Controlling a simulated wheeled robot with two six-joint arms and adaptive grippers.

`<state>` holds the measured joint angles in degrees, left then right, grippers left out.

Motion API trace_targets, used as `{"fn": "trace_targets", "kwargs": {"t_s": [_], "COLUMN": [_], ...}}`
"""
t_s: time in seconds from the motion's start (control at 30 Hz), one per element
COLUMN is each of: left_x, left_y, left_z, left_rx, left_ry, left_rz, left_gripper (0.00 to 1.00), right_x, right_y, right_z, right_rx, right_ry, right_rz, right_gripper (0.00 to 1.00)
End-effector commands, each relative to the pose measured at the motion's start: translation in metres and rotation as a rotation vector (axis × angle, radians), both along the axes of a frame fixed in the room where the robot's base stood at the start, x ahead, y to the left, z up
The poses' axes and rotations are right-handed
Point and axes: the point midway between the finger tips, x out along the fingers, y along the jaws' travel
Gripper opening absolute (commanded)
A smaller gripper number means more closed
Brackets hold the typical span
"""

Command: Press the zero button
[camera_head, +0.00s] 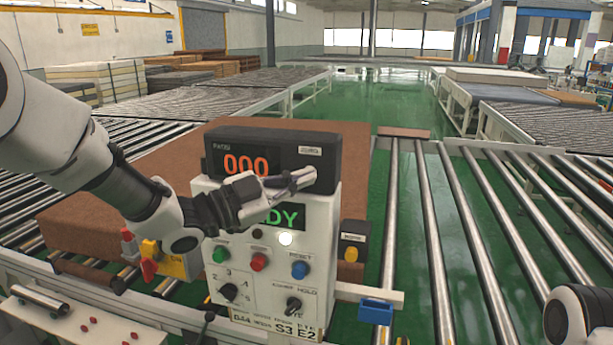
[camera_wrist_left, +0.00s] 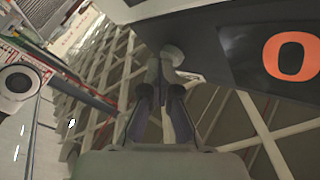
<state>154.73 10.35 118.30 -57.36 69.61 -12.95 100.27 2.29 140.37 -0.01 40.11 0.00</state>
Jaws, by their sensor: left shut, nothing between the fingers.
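The dark display box (camera_head: 345,150) on top of the white control panel shows orange digits 000. A small white label (camera_head: 311,151), too small to read surely, sits at the right of its face. My left gripper (camera_head: 306,178) is shut and empty, its fingertips just below that label and over that part of the face. In the left wrist view the gripper (camera_wrist_left: 162,65) has its tips at a pale round button (camera_wrist_left: 173,54). This seems to be the zero button; contact or pressing cannot be told. My right gripper is out of view.
The control panel (camera_head: 270,312) below carries a green READY display, a green button (camera_head: 220,254), a red button (camera_head: 258,262), a blue button (camera_head: 299,270) and two black knobs. A brown mattress (camera_head: 110,215) lies behind on rollers. Steel rollers (camera_head: 480,240) run at right.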

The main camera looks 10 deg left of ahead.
Motion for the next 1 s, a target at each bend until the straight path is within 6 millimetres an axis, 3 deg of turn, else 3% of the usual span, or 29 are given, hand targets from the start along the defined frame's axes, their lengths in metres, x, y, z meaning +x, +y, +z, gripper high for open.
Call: {"fn": "trace_targets", "kwargs": {"t_s": [0.27, 0.63, 1.0], "left_x": [-0.004, -0.025, -0.028], "left_y": [0.0, 0.001, 0.001], "left_z": [0.0, -0.001, -0.001], "left_rx": [-0.001, -0.001, -0.001], "left_ry": [0.0, 0.0, 0.0], "left_rz": [0.001, 0.001, 0.001], "left_gripper": [0.0, 0.0, 0.0], "right_x": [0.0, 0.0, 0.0], "right_y": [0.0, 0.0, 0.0], "right_z": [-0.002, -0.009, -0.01], "right_rx": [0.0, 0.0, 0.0], "right_ry": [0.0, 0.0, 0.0], "right_rz": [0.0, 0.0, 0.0], "right_gripper": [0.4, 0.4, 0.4]}}
